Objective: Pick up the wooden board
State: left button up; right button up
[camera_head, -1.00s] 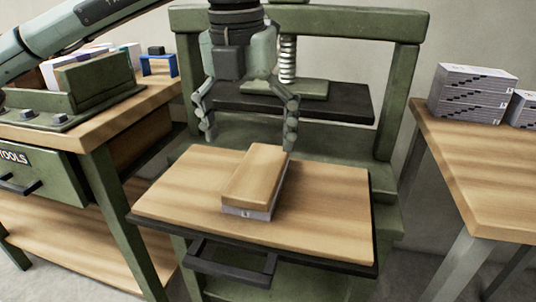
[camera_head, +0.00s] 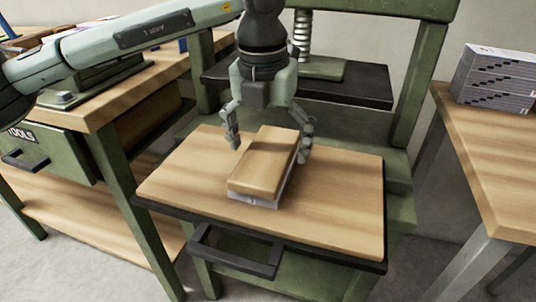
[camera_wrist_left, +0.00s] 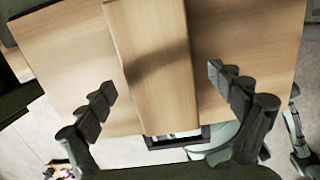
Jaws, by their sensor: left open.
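The wooden board (camera_head: 268,162) is a light brown slab. It lies flat on top of a grey-white printed block (camera_head: 262,200), which rests on the wooden bed of the green press (camera_head: 330,215). In the left wrist view the board (camera_wrist_left: 150,55) runs lengthwise between the fingers. My left gripper (camera_head: 268,142) points down over the board's far half, one finger on each side. Its fingers are open and apart from the board's sides in the left wrist view (camera_wrist_left: 163,85).
The press has an upper black plate (camera_head: 350,90) with a screw behind my gripper and a black handle (camera_head: 235,252) at the front. A green tool bench (camera_head: 115,105) stands left. A wooden table (camera_head: 490,165) with grey stacks (camera_head: 495,78) stands right.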

pick_arm(q)
jog(key=c, duration=1.4)
jog(key=shift+r, duration=0.1)
